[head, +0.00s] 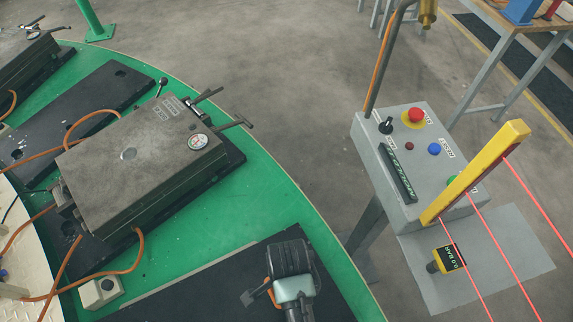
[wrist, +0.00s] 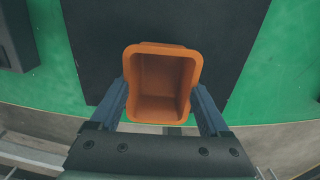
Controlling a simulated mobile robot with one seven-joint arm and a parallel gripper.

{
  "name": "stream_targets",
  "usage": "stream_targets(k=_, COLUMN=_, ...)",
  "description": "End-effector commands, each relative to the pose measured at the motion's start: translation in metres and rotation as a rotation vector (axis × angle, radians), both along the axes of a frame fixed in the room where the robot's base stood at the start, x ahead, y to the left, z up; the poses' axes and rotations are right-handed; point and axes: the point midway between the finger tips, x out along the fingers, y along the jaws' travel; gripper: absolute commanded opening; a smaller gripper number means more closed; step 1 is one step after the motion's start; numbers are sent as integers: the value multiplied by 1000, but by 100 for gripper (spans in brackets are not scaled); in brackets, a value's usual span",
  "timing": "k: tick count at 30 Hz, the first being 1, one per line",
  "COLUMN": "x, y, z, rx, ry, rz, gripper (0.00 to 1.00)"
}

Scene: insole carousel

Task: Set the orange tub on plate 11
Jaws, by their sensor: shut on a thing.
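The orange tub (wrist: 160,88) sits upright between the two fingers of my gripper (wrist: 160,98) in the wrist view. The fingers close on its left and right sides, and its open top shows an empty inside. A flat black plate (wrist: 225,35) lies beneath it on the green carousel; I cannot tell whether the tub touches it. In the head view my gripper (head: 264,296) is over the outer end of this black plate (head: 195,300), with only a sliver of orange showing. No plate number is readable.
A grey metal mould (head: 140,165) with a gauge and handles stands on the neighbouring plate. Orange hoses (head: 138,250) lie near the hub. A control box (head: 415,160) and yellow light-curtain post (head: 475,172) stand right of the green carousel edge (head: 300,205).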

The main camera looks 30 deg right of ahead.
Motion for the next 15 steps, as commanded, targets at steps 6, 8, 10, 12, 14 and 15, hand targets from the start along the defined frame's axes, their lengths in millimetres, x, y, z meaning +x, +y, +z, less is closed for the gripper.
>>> stream_targets(k=6, x=0, y=0, z=-31, rx=1, ry=2, rz=1, gripper=25)
stream_targets(k=8, x=0, y=0, z=-38, rx=0, ry=1, rz=1, gripper=25)
stream_targets(k=10, x=0, y=0, z=-42, rx=0, ry=0, rz=1, gripper=25)
stream_targets(k=12, x=0, y=0, z=-43, rx=-1, ry=-1, rz=1, gripper=25)
stream_targets(k=14, x=0, y=0, z=-43, rx=-1, ry=-2, rz=1, gripper=25)
stream_targets(k=15, x=0, y=0, z=-42, rx=-1, ry=-2, rz=1, gripper=25)
